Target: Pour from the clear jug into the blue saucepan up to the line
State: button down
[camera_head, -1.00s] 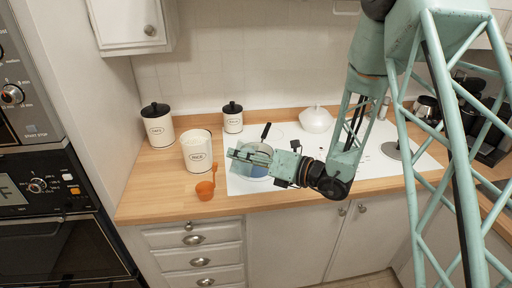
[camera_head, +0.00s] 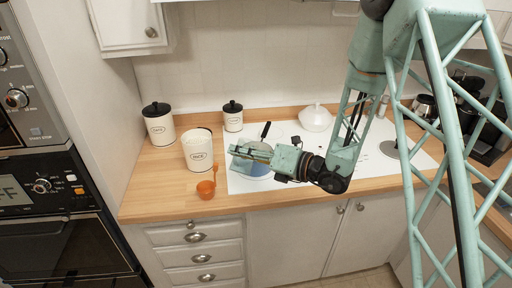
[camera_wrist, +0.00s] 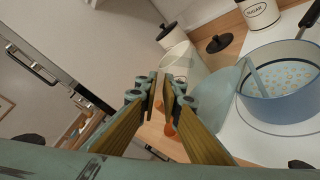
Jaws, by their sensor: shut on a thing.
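The blue saucepan (camera_wrist: 272,108) stands on the white hob at the right of the wrist view. Its inside is pale with coloured specks; I cannot make out a line. In the head view the saucepan (camera_head: 257,170) is partly hidden by my gripper. The clear jug (camera_wrist: 213,98) is see-through, grey-blue and tilted, its edge close beside and over the saucepan's near rim. My gripper (camera_wrist: 158,88) is shut on the jug, whose grip is mostly hidden between the fingers. In the head view my gripper (camera_head: 240,150) is above the saucepan's left side. I see no stream.
Lidded canisters (camera_head: 159,128) (camera_head: 232,118) and a white lidded dish (camera_head: 315,118) are behind. The saucepan's black handle (camera_head: 265,130) points backward. The hob's front right is clear.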

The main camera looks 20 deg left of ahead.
aim_at(236, 163)
jog(key=shift+w+d+r+m+g+p, duration=0.1)
jog(key=shift+w+r+m+p, duration=0.25)
jog(key=shift+p, duration=0.6)
jog(key=shift+w+a+r+m+g+p, duration=0.1)
jog(key=shift+w+r+m+p, duration=0.15)
jog(key=shift+r+p, duration=0.45)
jog(key=shift+w+d+r+m+g+p, duration=0.1)
jog(key=shift+w+r+m+p, duration=0.25)
jog(key=shift+p, duration=0.8)
jog(key=shift+s+f, duration=0.15)
jog(key=shift+s+f+n+b, duration=0.25)
jog(key=shift+f+b, duration=0.25)
jog(key=shift+b, duration=0.45)
jog(key=f+n+b, duration=0.1)
jog(key=b, duration=0.1)
jog(key=s+f+n+b, duration=0.1)
jog(key=b, duration=0.2)
jog(key=s+f+t+b, duration=0.1)
jog(key=b, duration=0.2)
jog(key=shift+f+n, duration=0.35)
jog(key=shift+n, duration=0.05)
jog(key=shift+s+b, duration=0.1)
jog(key=shift+b, duration=0.2)
jog(key=shift+r, duration=0.1)
jog(key=shift+s+a+f+n+b, duration=0.15)
jog(key=shift+f+n+b, duration=0.15)
jog(key=shift+b, duration=0.4)
jog(key=shift+s+a+f+n+b, duration=0.1)
jog(key=shift+s+f+n+b, duration=0.1)
jog(key=shift+f+b, duration=0.35)
